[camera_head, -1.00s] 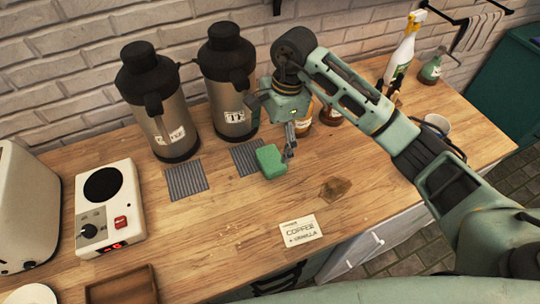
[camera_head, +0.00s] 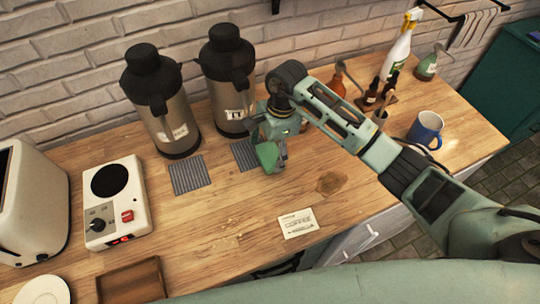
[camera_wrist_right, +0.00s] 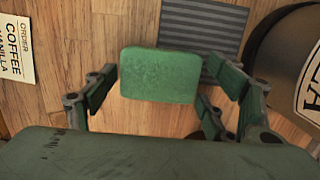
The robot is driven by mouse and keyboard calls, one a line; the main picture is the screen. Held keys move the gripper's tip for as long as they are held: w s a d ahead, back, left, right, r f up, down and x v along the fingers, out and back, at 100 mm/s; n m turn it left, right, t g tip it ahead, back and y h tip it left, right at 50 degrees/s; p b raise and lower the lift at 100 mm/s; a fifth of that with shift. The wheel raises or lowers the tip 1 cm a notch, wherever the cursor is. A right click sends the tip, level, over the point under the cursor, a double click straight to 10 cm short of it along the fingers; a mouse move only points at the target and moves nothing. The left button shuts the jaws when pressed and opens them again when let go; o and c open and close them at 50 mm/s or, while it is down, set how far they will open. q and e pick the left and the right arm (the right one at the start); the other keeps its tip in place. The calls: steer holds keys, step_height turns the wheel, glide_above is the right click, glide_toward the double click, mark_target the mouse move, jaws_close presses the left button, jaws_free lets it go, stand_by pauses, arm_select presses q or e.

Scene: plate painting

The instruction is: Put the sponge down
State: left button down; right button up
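The green sponge (camera_head: 267,155) is under my right gripper (camera_head: 275,148), close over the wooden counter, just beside the grey ribbed mat (camera_head: 243,156) of the right flask. In the right wrist view the sponge (camera_wrist_right: 160,75) sits between the two fingertips of my right gripper (camera_wrist_right: 160,66), which lie close along its left and right edges. The gripper looks shut on it. I cannot tell whether the sponge touches the counter. My left gripper is not in view.
Two flasks (camera_head: 163,105) stand at the wall. A brown stain (camera_head: 331,182) and a coffee order card (camera_head: 298,223) are on the counter. A blue mug (camera_head: 427,130) and several bottles (camera_head: 400,60) stand right. A hot plate (camera_head: 115,205) and brown tray (camera_head: 133,282) are left.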

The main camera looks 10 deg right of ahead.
mark_target(269, 154)
steer(key=c, duration=0.3)
steer(key=shift+r, duration=0.1)
steer(key=shift+r+b, duration=0.5)
steer(key=shift+r, duration=0.05)
step_height(269, 154, up, 3)
steer(key=shift+d+f+b, duration=0.1)
steer(key=shift+b, duration=0.75)
steer(key=s+d+r+b, duration=0.4)
steer(key=s+d+r, duration=0.2)
steer(key=s+d, duration=0.15)
steer(key=s+f+n+g+h, duration=0.1)
steer(key=s+n, duration=0.6)
steer(key=n, duration=0.8)
steer(key=shift+s+d+n+h, duration=0.3)
steer(key=shift+s+n+h, duration=0.1)
steer(key=shift+f, duration=0.15)
